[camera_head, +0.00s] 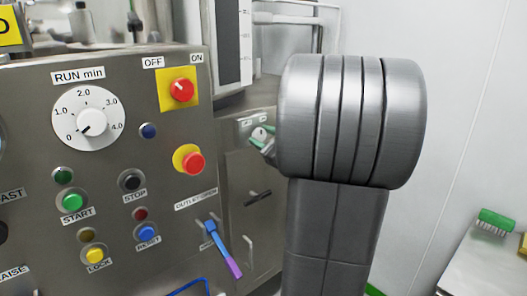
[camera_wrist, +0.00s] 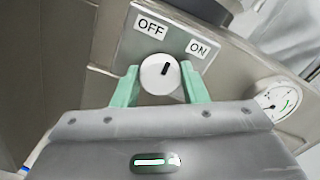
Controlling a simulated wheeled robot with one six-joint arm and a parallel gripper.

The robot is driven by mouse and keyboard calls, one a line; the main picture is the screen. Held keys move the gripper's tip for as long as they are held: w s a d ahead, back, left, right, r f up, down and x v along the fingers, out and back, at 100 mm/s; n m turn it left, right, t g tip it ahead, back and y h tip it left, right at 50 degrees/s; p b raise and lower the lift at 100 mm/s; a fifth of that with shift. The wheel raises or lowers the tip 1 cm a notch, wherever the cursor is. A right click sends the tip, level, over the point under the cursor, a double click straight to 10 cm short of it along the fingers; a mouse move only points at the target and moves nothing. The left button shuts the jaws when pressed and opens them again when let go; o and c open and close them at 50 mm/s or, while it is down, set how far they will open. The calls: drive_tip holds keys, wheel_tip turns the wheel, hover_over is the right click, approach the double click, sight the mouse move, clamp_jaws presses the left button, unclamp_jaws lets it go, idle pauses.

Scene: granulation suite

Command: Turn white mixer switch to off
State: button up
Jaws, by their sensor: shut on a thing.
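The white mixer switch (camera_wrist: 153,80) is a round white knob with a short black mark, on a grey metal box below an OFF label (camera_wrist: 151,28) and an ON label (camera_wrist: 198,48). The mark points up and slightly right, roughly between the two labels. My gripper (camera_wrist: 162,86) has its green fingers on either side of the knob, shut on it. In the head view the white switch (camera_head: 259,132) shows small, with my gripper (camera_head: 265,141) at it; my arm hides the area to its right.
A large control panel (camera_head: 130,190) stands close on the left, with a RUN min dial (camera_head: 88,118), a red OFF/ON switch (camera_head: 182,90) and several buttons. A pressure gauge (camera_wrist: 279,101) sits right of the switch. A green brush (camera_head: 496,220) lies on a bench at far right.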

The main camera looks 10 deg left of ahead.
drive_tip(key=n+b, duration=0.4)
drive_tip(key=b, duration=0.1)
drive_tip(key=shift+f, duration=0.3)
drive_tip(key=shift+r+n+b, duration=0.15)
drive_tip(key=shift+n+b, duration=0.45)
drive_tip(key=shift+b, duration=0.1)
drive_tip(key=shift+r+n, duration=0.1)
drive_tip(key=shift+n, duration=0.2)
drive_tip(key=o, duration=1)
drive_tip(key=shift+c, duration=0.2)
drive_tip(key=shift+s, duration=0.1)
drive_tip(key=v, duration=1.3)
drive_tip(key=shift+s+d+b, duration=0.2)
drive_tip(key=shift+d+b, duration=0.05)
drive_tip(key=shift+b, duration=0.1)
